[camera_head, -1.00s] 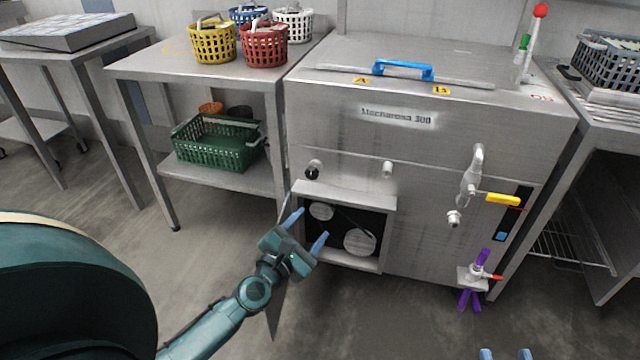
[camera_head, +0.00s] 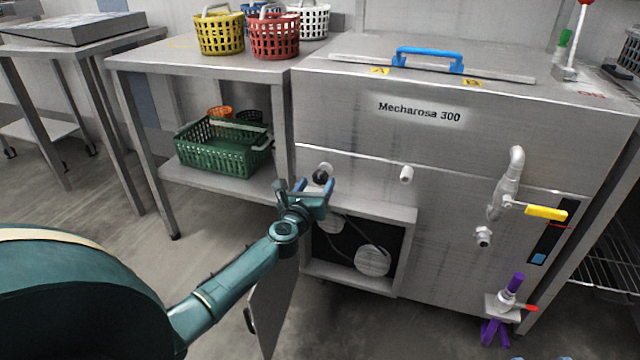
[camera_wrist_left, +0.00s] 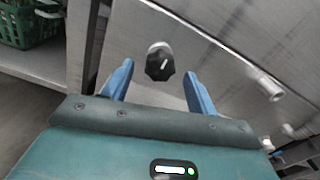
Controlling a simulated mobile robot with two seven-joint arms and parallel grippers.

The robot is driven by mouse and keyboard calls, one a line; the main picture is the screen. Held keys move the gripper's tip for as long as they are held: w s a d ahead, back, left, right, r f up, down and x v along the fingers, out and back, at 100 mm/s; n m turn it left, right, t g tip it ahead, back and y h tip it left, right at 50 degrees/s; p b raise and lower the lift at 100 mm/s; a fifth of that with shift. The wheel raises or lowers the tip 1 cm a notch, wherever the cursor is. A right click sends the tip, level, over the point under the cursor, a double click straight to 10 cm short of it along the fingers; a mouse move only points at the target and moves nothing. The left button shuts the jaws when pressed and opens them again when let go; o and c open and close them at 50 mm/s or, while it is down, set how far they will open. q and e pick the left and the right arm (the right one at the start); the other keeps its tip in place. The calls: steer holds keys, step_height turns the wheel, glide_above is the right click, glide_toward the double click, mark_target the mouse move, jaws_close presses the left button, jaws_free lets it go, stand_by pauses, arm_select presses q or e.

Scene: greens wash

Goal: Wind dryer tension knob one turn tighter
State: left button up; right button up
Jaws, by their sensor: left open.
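A small black knob (camera_head: 321,176) with a white mark sits on a round metal boss on the machine's front, above the open hatch. In the left wrist view the knob (camera_wrist_left: 160,64) lies ahead of and between the fingertips, apart from both. My left gripper (camera_head: 316,186) has its blue fingers spread just below the knob in the head view, and it also shows in the left wrist view (camera_wrist_left: 157,75). It is empty. The dryer is the steel machine marked Mecharosa 300 (camera_head: 480,150). My right gripper shows in neither current view.
The open hatch (camera_head: 410,235) below the knob shows two pulleys (camera_head: 373,260) and a belt. A plain metal stub (camera_head: 406,174) sticks out right of the knob. A yellow-handled valve (camera_head: 545,212) is farther right. A green basket (camera_head: 222,165) stands on the shelf at left.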

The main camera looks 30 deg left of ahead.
mark_target(319, 180)
arm_select(q)
steer(key=shift+b+x, duration=0.55)
steer(key=shift+x, duration=1.25)
steer(key=shift+c, duration=0.2)
steer(key=c, duration=0.9)
